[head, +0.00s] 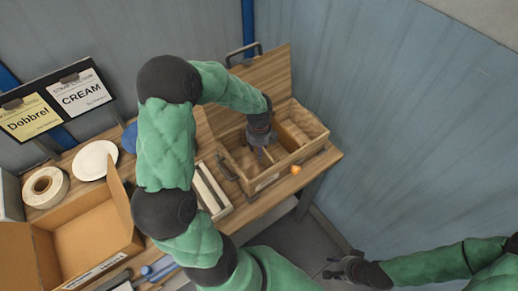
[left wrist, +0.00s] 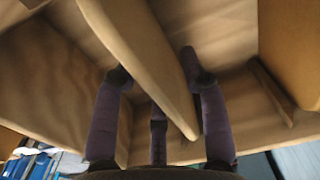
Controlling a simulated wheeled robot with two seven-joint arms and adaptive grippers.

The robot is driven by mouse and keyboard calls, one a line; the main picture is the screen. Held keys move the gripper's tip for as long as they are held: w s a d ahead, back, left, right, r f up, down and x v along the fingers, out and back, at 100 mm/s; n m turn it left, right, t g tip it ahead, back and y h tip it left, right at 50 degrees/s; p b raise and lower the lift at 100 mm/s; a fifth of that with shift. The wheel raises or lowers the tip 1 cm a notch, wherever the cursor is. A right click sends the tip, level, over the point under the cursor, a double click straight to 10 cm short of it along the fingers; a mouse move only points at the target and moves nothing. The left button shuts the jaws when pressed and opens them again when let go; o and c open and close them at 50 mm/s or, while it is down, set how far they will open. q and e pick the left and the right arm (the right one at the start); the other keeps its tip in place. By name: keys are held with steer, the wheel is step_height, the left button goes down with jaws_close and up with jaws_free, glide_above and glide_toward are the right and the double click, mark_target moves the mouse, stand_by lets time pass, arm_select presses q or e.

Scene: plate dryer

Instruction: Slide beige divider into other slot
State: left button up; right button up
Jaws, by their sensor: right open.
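The wooden box (head: 299,156) stands on the table with its lid open. My left gripper (head: 262,154) reaches down inside it. In the left wrist view the beige divider (left wrist: 148,55) runs from the top down to the lower right, between the fingers of my left gripper (left wrist: 155,70). The left fingertip looks apart from the divider; the right one is close to its face, and contact is unclear. A narrow strip (left wrist: 270,92) shows on the box wall at right. In the head view the gripper hides most of the divider. My right gripper (head: 343,268) is open and empty, low, away from the table.
A small orange object (head: 296,170) lies by the box's front. A pale slotted rack (head: 212,190) stands left of the box. A cardboard box (head: 75,232), tape roll (head: 46,187) and white plate (head: 95,160) are farther left. Walls close in behind and at right.

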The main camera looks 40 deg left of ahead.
arm_select(q)
step_height(320, 180, up, 12)
steer(key=shift+r, duration=0.1)
stand_by(0.6)
stand_by(0.6)
